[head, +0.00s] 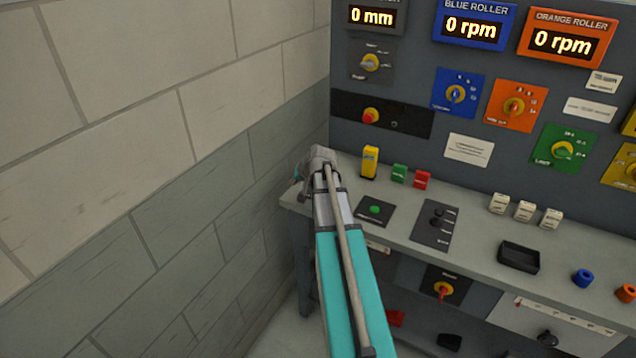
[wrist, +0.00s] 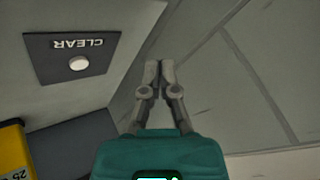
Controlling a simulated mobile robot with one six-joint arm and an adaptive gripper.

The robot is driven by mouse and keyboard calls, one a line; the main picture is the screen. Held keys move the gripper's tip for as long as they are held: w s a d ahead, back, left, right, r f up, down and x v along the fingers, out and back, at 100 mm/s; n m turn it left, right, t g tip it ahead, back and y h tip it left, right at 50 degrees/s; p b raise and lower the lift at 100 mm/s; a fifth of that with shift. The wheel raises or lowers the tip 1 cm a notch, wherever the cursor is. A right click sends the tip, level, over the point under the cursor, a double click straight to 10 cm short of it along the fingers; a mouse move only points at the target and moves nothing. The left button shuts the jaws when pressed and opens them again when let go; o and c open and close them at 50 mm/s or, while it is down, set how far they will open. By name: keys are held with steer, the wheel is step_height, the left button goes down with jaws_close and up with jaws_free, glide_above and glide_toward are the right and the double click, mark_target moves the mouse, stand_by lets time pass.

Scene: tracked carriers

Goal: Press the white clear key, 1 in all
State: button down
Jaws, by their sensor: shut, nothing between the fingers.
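The white clear key (wrist: 79,63) is a small round button on a dark plate (wrist: 45,68) marked CLEAR, upside down in the wrist view. My gripper (wrist: 160,68) is shut and empty, its fingertips together to the right of the plate in that view. The fingertips appear apart from the key; their height over the bench is hard to tell. In the head view I cannot see the clear key, and my own arm covers the bench's left end, where my gripper is mostly hidden.
A yellow block (head: 370,162) stands on the bench (head: 395,225); it also shows in the wrist view (wrist: 13,150). Green (head: 400,173) and red (head: 422,180) blocks stand beside it. A green button (head: 375,209) is nearby. A brick wall (head: 190,180) runs close on the left.

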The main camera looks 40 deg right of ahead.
steer(key=d+r+m+t+h+p, duration=0.1)
steer(key=d+r, duration=0.3)
steer(key=d, duration=0.5)
steer(key=shift+d+m+p, duration=0.15)
steer(key=shift+m+p, duration=0.15)
steer(key=shift+m, duration=0.1)
steer(key=shift+s+f, duration=0.1)
steer(key=shift+f, duration=0.1)
step_height(320, 180, down, 8)
steer(key=b, duration=0.9)
steer(key=shift+f, duration=0.25)
steer(key=shift+f+b, duration=0.75)
steer(key=shift+f, duration=0.1)
stand_by(1.7)
stand_by(0.3)
steer(key=shift+r+p, duration=0.85)
steer(key=shift+r, duration=0.1)
steer(key=shift+r+p, duration=2.4)
steer(key=shift+p, duration=0.1)
